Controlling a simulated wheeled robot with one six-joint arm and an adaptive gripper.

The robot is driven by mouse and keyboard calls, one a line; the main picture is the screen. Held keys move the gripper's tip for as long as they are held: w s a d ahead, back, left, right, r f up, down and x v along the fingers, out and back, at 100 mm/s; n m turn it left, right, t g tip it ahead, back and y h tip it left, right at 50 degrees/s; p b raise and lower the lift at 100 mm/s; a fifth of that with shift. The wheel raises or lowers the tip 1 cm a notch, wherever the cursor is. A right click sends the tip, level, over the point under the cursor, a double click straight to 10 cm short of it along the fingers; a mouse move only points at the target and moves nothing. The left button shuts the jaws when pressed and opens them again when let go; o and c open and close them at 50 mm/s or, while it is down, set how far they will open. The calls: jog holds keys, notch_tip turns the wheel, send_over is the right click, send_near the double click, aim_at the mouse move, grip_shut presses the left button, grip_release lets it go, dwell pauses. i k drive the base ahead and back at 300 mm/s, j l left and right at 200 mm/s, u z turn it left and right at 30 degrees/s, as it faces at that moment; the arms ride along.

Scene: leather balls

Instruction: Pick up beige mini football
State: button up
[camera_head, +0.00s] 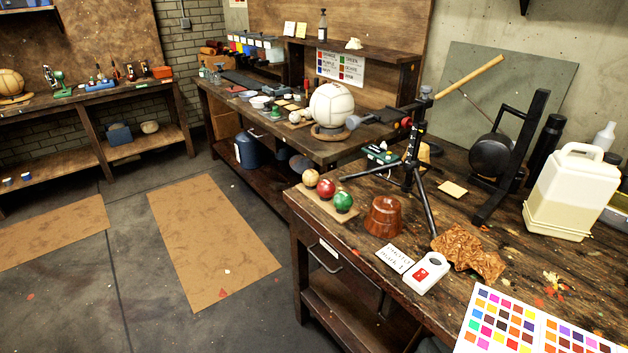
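A small beige ball (310,178) sits at the far left end of a wooden board (314,202) on the near workbench. A small red ball (326,188) and a small green ball (343,202) stand in a row with it on the same board. The beige ball is about the same size as these two. A much larger cream panelled ball (331,105) rests on a stand on the bench behind. My gripper is not in view.
A black tripod (414,160) stands just right of the small balls. A brown wooden pot (384,217), crumpled leather (467,252), a white tag (426,273) and a colour chart (530,330) lie nearer. A white jug (565,195) stands right. Floor left of the workbench is open.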

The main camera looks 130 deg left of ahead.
aim_at(311, 178)
jog(key=u, duration=3.3)
